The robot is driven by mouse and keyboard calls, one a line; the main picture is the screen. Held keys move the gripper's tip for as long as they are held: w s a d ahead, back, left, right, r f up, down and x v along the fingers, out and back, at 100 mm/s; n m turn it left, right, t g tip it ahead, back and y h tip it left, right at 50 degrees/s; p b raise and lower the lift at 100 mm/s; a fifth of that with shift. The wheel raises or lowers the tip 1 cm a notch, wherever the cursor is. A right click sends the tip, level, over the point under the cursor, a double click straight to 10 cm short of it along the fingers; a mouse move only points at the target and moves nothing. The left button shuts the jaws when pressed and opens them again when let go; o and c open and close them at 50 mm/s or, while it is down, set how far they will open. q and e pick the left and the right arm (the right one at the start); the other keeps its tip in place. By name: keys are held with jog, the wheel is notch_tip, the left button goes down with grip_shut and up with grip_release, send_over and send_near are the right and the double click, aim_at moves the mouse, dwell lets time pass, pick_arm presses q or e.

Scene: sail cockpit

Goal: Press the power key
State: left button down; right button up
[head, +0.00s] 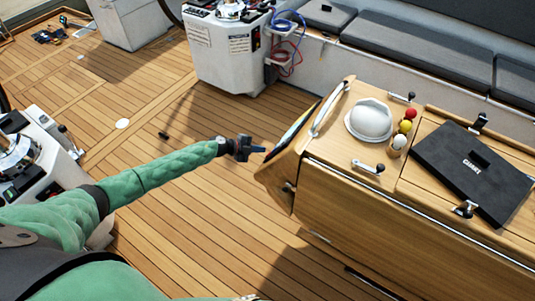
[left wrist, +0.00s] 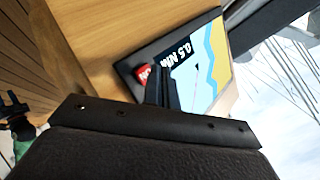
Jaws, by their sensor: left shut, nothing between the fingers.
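My left gripper (head: 256,150) is just left of the chart plotter (head: 297,128), which sits on the end face of the wooden table and shows nearly edge-on in the head view. In the left wrist view, the shut, empty fingers (left wrist: 162,93) point at the plotter's lower bezel, in front of the lit chart screen (left wrist: 205,62) reading "0.5 NM". A red key (left wrist: 143,74) with white marking sits on the bezel beside the fingertips. I cannot tell whether they touch anything.
The wooden table (head: 350,215) carries a white domed cover (head: 369,121), red, yellow and white balls (head: 405,127) and a black case (head: 472,172). A curved metal rail (head: 329,108) stands above the plotter. A white pedestal (head: 225,55) is behind.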

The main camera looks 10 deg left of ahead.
pick_arm(q)
jog(key=w+a+r, duration=0.1)
jog(key=a+r, duration=0.1)
jog(key=a, duration=0.3)
jog(key=shift+w+r+p, duration=0.4)
jog(key=shift+p, duration=0.05)
dwell(0.6)
